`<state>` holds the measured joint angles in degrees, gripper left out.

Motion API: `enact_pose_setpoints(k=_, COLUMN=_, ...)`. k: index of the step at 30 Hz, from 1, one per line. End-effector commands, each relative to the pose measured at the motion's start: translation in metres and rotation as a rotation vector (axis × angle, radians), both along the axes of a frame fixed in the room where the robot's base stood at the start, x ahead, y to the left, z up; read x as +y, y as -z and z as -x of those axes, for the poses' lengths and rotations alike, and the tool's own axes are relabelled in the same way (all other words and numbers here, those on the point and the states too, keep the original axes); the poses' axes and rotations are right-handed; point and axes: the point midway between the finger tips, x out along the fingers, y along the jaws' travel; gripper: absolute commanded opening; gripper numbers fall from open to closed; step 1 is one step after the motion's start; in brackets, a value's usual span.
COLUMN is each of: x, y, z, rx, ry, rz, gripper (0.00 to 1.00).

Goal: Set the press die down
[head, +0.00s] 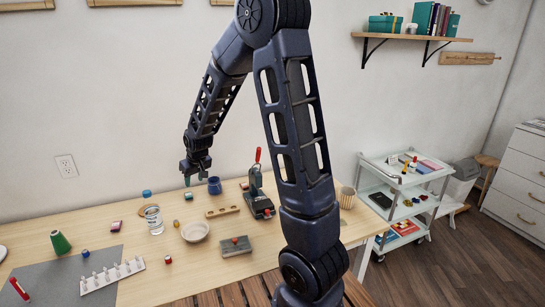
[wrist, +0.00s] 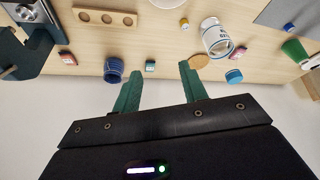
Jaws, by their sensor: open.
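My gripper (head: 195,177) is open above the back of the table, with its fingers pointing down. In the wrist view its two green fingers (wrist: 159,74) stand apart with nothing held between them. A small teal block (head: 188,196) lies on the table below the gripper; it also shows between the fingers in the wrist view (wrist: 150,66), apart from them. I cannot tell for sure which small piece is the press die. The dark lever press (head: 261,205) with a red handle stands to the right; part of it shows at the left of the wrist view (wrist: 25,45).
Close around are a blue cup (head: 214,186), a labelled glass jar (head: 153,221), a white bowl (head: 194,232), a wooden block with holes (head: 222,211) and a blue cap (head: 147,194). A peg rack (head: 112,277) and a green cone (head: 60,243) are farther left.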

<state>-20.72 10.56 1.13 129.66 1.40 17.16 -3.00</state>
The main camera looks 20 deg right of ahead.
Motion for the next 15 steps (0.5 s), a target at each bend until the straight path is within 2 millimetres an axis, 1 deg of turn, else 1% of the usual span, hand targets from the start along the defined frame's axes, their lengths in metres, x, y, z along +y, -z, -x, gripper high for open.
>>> enact_pose_setpoints(k=1, x=-0.012, y=-0.017, z=0.006, rx=-0.008, ry=0.017, rz=-0.003, gripper=0.43)
enact_pose_setpoints(k=6, x=-0.050, y=-0.061, z=0.031, rx=-0.008, ry=0.069, rz=-0.002, gripper=0.43)
enact_pose_setpoints(k=11, x=-0.083, y=-0.096, z=0.061, rx=-0.008, ry=0.118, rz=-0.002, gripper=0.43)
enact_pose_setpoints(k=15, x=-0.111, y=-0.123, z=0.091, rx=-0.009, ry=0.163, rz=-0.001, gripper=0.43)
